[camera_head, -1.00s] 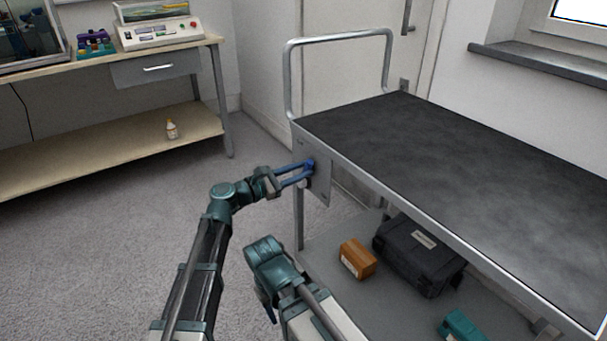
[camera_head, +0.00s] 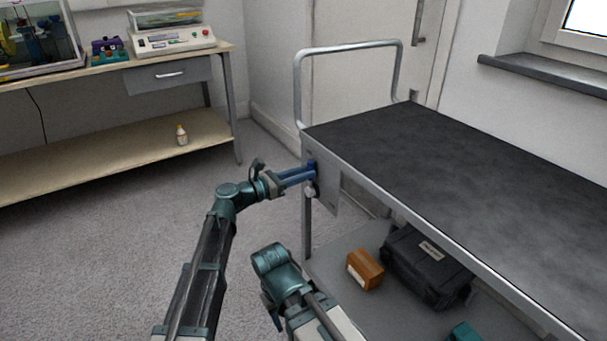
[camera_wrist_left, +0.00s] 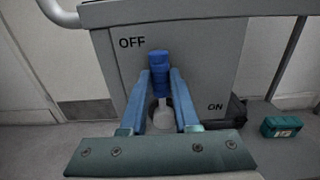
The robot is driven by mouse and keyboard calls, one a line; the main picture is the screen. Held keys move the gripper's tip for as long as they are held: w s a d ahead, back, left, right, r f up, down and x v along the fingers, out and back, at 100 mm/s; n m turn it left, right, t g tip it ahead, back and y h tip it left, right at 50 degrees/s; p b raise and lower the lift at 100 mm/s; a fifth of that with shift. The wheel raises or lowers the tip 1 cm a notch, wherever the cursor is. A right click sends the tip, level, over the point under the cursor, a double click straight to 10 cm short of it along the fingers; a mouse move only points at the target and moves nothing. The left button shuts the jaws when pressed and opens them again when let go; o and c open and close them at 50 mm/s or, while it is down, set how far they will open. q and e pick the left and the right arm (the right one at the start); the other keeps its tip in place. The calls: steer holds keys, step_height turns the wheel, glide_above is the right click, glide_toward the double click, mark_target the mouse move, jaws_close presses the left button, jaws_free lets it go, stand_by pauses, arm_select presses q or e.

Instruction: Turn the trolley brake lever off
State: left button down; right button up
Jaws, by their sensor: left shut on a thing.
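The trolley brake lever has a blue grip (camera_wrist_left: 158,66) and a pale metal shaft (camera_wrist_left: 163,88). It sits on the grey end plate (camera_wrist_left: 205,55) of the trolley, marked OFF at upper left and ON at lower right. In the left wrist view it stands nearly upright, nearer the OFF mark. My left gripper (camera_head: 303,175) is at the plate in the head view, its blue fingers shut on the lever; they flank it in the left wrist view (camera_wrist_left: 160,82).
The trolley (camera_head: 430,145) has a bare dark top and a metal handle (camera_head: 297,90). Its lower shelf (camera_head: 335,265) holds a black case (camera_head: 428,262) and an orange-brown box (camera_head: 365,268). A workbench (camera_head: 100,165) stands at the left. The floor between is clear.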

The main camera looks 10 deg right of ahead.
arm_select(q)
steer(key=c, duration=0.6)
jaws_free()
steer(key=shift+c, duration=0.2)
steer(key=v, duration=1.4)
